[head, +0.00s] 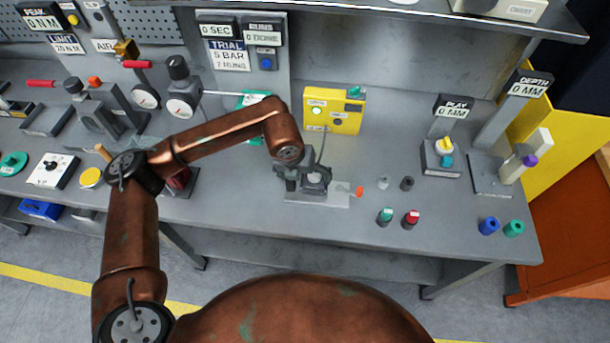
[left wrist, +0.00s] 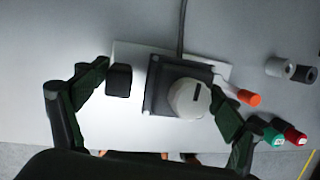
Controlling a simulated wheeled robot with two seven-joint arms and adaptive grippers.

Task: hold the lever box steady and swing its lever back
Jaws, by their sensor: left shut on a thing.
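The lever box is a small dark grey box (left wrist: 157,88) with a pale round hub on top, set on a light plate (left wrist: 130,55). An orange-tipped lever (left wrist: 249,97) points right from it in the left wrist view. In the head view the lever box (head: 316,181) is partly hidden by my left gripper (head: 302,182), and the orange tip (head: 359,190) shows at its right. In the left wrist view a strip of plate shows between left pad and box. My right gripper is out of view.
A yellow box (head: 345,112) stands behind, and a cable runs toward it. Green (head: 385,216) and red (head: 411,218) capped pieces stand to the right, with two small grey cylinders (head: 406,184) nearby. The bench front is mostly clear.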

